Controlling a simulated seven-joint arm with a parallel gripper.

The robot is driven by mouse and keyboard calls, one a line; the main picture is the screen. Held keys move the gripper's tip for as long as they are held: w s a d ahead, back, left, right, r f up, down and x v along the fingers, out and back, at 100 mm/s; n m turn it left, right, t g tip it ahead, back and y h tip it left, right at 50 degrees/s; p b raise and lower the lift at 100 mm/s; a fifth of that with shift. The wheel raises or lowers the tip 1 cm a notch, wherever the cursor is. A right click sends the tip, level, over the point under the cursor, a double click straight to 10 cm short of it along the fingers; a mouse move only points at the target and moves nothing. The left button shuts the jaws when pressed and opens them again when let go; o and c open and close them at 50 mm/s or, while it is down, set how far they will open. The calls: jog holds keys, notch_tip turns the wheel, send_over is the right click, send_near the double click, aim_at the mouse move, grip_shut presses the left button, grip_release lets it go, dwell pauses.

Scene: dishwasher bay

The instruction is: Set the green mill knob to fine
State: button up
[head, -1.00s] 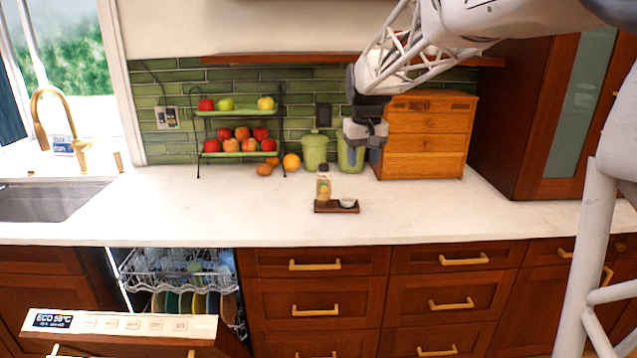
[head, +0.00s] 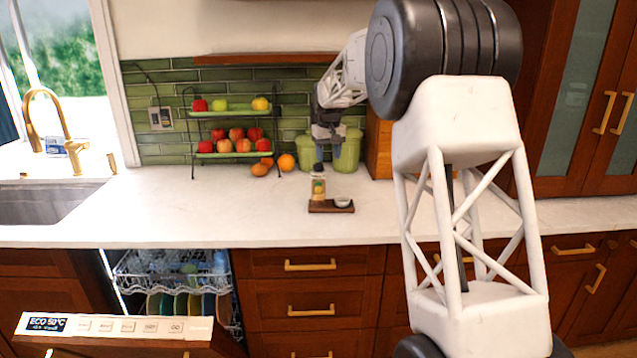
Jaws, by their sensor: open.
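A small mill (head: 318,188) with a pale, green-and-yellow-looking body stands upright on a dark wooden tray (head: 326,211) on the counter. A small dark knob (head: 318,168) sits on its top; its setting marks are too small to read. My gripper (head: 328,150) is open and points down, just above and slightly right of the mill in the picture. It appears empty. Whether the fingers touch the knob cannot be told from this view.
A small white bowl (head: 342,202) shares the tray, right of the mill. Green canisters (head: 346,160) stand behind my gripper. A two-tier fruit rack (head: 232,146) is to the left, with loose oranges (head: 286,162). A wooden drawer box (head: 378,150) is partly hidden by my arm. The front counter is clear.

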send_over(318, 183)
jog(key=shift+n, duration=0.3)
notch_tip(318, 183, down, 6)
jog(key=shift+w+d+f, duration=0.1)
jog(key=shift+f, duration=0.1)
jog(key=shift+f, duration=3.8)
grip_shut()
